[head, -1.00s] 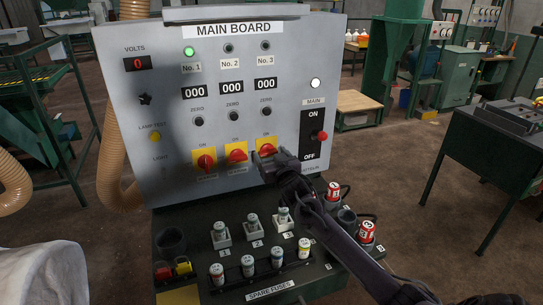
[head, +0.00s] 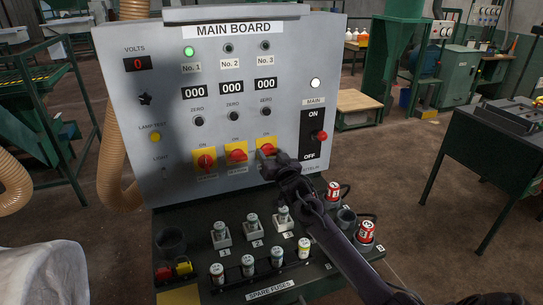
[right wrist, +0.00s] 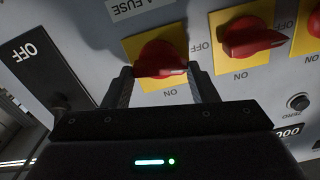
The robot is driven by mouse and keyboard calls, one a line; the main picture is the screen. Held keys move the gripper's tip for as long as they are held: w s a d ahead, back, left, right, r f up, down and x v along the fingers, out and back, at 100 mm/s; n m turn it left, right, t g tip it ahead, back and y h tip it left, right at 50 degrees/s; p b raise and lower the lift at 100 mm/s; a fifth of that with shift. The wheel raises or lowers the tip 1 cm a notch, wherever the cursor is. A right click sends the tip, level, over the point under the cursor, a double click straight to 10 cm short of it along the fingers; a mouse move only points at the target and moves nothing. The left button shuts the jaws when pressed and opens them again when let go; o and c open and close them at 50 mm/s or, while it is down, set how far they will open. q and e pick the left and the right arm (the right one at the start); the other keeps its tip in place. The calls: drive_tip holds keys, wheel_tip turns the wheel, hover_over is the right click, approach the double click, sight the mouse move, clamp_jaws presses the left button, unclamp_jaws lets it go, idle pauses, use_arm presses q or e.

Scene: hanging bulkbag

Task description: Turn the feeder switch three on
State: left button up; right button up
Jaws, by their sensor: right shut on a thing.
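Feeder switch three (head: 266,147) is the rightmost red knob on a yellow plate in the head view. My right gripper (head: 271,160) is at it and partly covers it. In the right wrist view, which shows the board upside down, the gripper (right wrist: 160,85) has one finger on each side of the red knob (right wrist: 160,57) and is shut on it. The knob's handle lies nearly level, tilted slightly, its tip on the OFF-label side. Lamp No. 3 (head: 265,46) is dark. My left gripper is not in view.
Switch two (head: 237,155) sits close beside, its handle level; switch one (head: 206,160) is farther left. Lamp No. 1 (head: 189,51) is green. The main switch (head: 312,134) is right of my gripper. Fuses (head: 284,219) stand on the ledge below.

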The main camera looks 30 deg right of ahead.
drive_tip(key=m, duration=0.4)
drive_tip(key=shift+d+m+p, duration=0.1)
drive_tip(key=shift+m+p, duration=0.25)
drive_tip(key=shift+m, duration=0.05)
drive_tip(key=m, duration=0.3)
drive_tip(key=shift+m+p, duration=0.3)
drive_tip(key=m, duration=0.4)
drive_tip(key=shift+d+f+p, duration=0.1)
drive_tip(key=shift+p, duration=0.25)
drive_tip(key=shift+s+f+m, duration=0.1)
drive_tip(key=shift+f+m, duration=0.05)
drive_tip(key=shift+m, duration=1.45)
drive_tip(key=o, duration=1)
drive_tip(key=shift+d, duration=0.1)
